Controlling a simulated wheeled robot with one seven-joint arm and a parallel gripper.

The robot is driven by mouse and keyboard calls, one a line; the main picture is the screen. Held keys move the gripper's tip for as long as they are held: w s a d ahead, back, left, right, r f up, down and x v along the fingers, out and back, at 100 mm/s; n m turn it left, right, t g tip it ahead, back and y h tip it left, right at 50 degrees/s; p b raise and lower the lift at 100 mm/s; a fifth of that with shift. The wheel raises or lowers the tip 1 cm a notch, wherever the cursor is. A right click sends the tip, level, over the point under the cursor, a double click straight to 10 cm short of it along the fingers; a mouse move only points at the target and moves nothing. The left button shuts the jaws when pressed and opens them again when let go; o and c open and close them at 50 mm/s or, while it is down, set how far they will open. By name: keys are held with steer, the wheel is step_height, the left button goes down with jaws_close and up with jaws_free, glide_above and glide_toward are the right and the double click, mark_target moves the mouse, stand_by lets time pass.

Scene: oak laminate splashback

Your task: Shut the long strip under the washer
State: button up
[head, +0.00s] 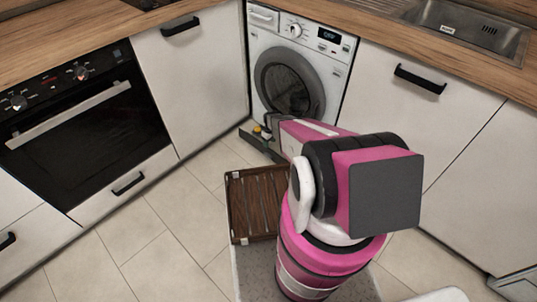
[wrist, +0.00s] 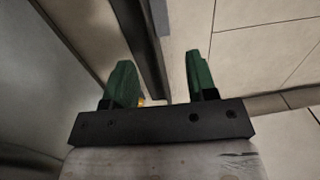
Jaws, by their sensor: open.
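The washer (head: 300,72) is white with a round dark door, set in the corner between cabinets. The long strip (head: 258,143) under it is a dark low drawer front, standing out from the base at its left end, with small items behind it. My arm hides its right part. In the wrist view a dark long bar that looks like this strip (wrist: 148,50) runs between the green fingers of my gripper (wrist: 160,60). The fingers are apart, the left one closer to the bar; I cannot tell whether they touch it. In the head view my arm reaches down to the strip.
A small yellow item (head: 267,134) sits behind the strip. The oven (head: 75,115) and a white cabinet (head: 190,80) are at left. Tiled floor (head: 140,235) is open at lower left.

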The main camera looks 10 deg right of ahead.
mark_target(268, 155)
steer(key=f, duration=1)
steer(key=shift+s+a+f, duration=0.1)
steer(key=shift+s+a, duration=0.1)
steer(key=shift+a, duration=0.15)
jaws_close()
